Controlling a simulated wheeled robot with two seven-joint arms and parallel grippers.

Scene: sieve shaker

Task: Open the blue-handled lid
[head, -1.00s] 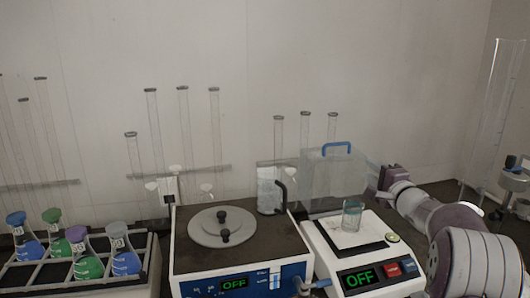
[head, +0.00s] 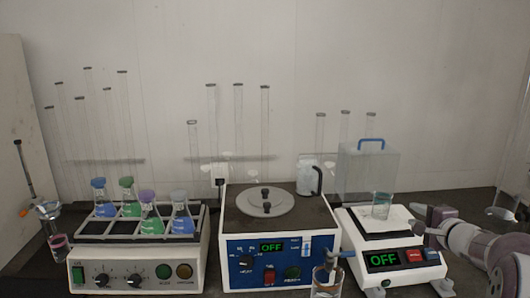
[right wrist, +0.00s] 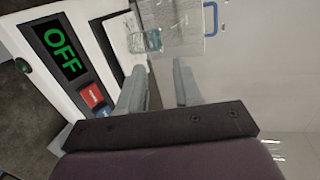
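The lid is a clear box-shaped cover (head: 352,180) with a blue handle (head: 371,140) on top. It stands upright at the back of the white balance (head: 350,232), behind the pan. In the right wrist view the blue handle (right wrist: 210,18) shows near the top edge, beyond the fingertips and apart from them. My right gripper (head: 424,234) is low at the balance's right side, below the handle. In the right wrist view its two fingers (right wrist: 158,88) are parted with nothing between them. My left gripper is not in view.
A small glass beaker (head: 381,205) stands on the balance pan, in front of the cover. A blue-fronted hotplate (head: 250,245) with a grey disc and a rack of coloured flasks (head: 82,237) stand to the left. Tall glass cylinders (head: 238,120) stand behind.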

